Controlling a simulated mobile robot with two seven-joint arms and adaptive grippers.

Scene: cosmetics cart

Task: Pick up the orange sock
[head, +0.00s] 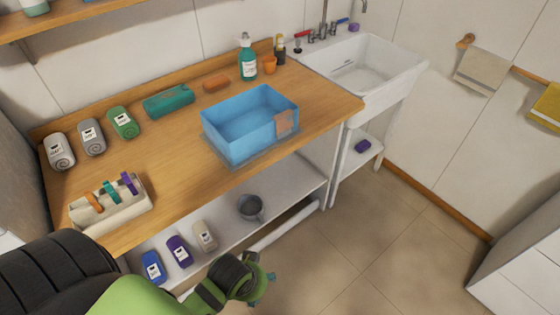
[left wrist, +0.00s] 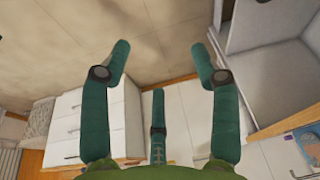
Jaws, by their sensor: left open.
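No item is clearly readable as an orange sock. In the head view, a small orange item (head: 95,203) stands in a light caddy (head: 122,216) at the left front of the wooden counter, beside teal and purple ones. A flat orange piece (head: 217,84) lies at the counter's back; I cannot tell whether either is the sock. My left gripper (head: 262,283) is in front of the counter, low and right of the caddy, apart from both. In the left wrist view my left gripper (left wrist: 161,60) has its fingers spread, with nothing between them. My right gripper is not visible.
A blue basin (head: 225,137) sits on the counter, and a white sink (head: 368,75) stands at right. Labelled rolls line the back left. The lower shelf (head: 285,185) holds more rolls and a grey pot (head: 250,207). The floor (head: 400,240) is clear in front.

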